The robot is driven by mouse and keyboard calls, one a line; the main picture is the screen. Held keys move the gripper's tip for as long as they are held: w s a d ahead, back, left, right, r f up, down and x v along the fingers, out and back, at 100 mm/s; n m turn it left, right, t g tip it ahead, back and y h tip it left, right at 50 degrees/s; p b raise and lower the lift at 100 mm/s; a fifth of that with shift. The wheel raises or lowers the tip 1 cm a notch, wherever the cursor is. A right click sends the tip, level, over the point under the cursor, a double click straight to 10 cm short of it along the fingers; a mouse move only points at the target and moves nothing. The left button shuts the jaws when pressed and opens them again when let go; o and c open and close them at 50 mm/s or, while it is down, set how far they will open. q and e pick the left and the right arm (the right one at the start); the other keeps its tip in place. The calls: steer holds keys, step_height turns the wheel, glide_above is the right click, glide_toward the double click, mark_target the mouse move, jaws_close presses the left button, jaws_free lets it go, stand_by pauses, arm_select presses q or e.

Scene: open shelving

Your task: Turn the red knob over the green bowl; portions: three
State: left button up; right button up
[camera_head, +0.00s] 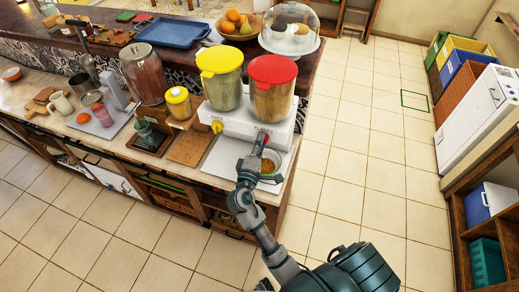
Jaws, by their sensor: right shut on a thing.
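A white dispenser base (247,124) on the counter carries two clear canisters, one with a yellow lid (219,59) and one with a red lid (273,69). The red-lidded canister (272,104) holds tan contents. The red knob (263,137) shows small on the front of the base, below this canister. A bowl (270,164) stands under it on a pale tray, partly hidden by my right gripper; its green colour is hard to make out. My right gripper (259,149) is shut on the red knob, in front of and above the bowl. My left gripper is not in view.
A yellow knob (217,126) sits left on the same base. A brown board (189,147) and a yellow-lidded jar (178,102) stand to the left. Fruit and a glass dome (289,27) are behind. Tiled floor (350,150) is free to the right of the counter.

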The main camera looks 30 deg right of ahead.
arm_select(q)
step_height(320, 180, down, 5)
steer(key=b, duration=0.4)
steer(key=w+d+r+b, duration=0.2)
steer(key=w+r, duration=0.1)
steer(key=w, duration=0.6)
steer(key=shift+b, duration=0.35)
arm_select(e)
steer(key=shift+f+m+g+h, duration=0.1)
steer(key=shift+f+m+g, duration=0.05)
steer(key=shift+m, duration=1.05)
steer(key=shift+f+m+g+h, duration=0.1)
steer(key=shift+m+g, duration=0.1)
steer(key=shift+m, duration=1)
steer(key=shift+f+m+g+h, duration=0.1)
steer(key=shift+f+m+g, duration=0.05)
steer(key=shift+m, duration=1.05)
steer(key=o, duration=1.1)
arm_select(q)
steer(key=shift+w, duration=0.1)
arm_select(e)
steer(key=shift+o, duration=0.2)
steer(key=shift+w+r, duration=0.1)
steer(key=shift+r, duration=0.1)
